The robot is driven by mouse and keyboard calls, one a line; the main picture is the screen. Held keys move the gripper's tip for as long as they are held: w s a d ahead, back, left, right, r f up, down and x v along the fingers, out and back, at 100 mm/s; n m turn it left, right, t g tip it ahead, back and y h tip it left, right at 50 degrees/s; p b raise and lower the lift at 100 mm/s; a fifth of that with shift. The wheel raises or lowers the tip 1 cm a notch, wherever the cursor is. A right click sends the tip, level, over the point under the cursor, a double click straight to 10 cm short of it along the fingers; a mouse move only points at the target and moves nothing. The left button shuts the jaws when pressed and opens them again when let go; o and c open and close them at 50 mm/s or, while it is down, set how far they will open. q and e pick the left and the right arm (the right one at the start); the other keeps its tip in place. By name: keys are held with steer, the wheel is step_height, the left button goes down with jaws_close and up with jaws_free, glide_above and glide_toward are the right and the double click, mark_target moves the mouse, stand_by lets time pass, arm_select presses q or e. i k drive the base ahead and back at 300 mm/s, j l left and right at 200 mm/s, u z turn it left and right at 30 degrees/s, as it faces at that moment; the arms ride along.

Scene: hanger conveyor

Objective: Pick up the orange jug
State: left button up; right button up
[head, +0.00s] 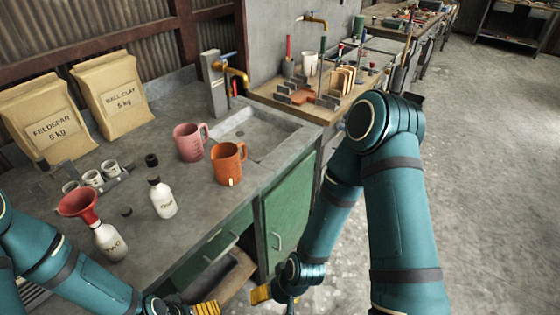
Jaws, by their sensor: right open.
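The orange jug (227,163) stands upright on the grey counter, in front of the sink's left end, with its handle to the right. My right gripper (264,294) is open at the bottom of the head view, below the counter's front edge and well apart from the jug. Only part of it shows. My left gripper (205,308) is cut off by the bottom edge; a yellow fingertip shows, but its opening cannot be made out.
A pink jug (188,143) stands close behind and left of the orange jug. A white bottle (162,198) and a bottle with a red funnel (108,240) stand further left. The sink (258,133) and brass tap (236,73) are behind. Bare counter lies in front of the jug.

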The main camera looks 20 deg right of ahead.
mark_target(225, 156)
steer(key=z, duration=0.2)
steer(key=u, duration=0.7)
steer(key=l+u, duration=0.5)
steer(key=u, duration=0.2)
steer(key=l+u, duration=0.35)
steer(key=k+l+u, duration=0.1)
steer(key=l+u, duration=0.15)
steer(key=l, duration=0.15)
steer(key=k+l+u, duration=0.15)
steer(key=l+u, duration=0.15)
steer(key=l, duration=0.1)
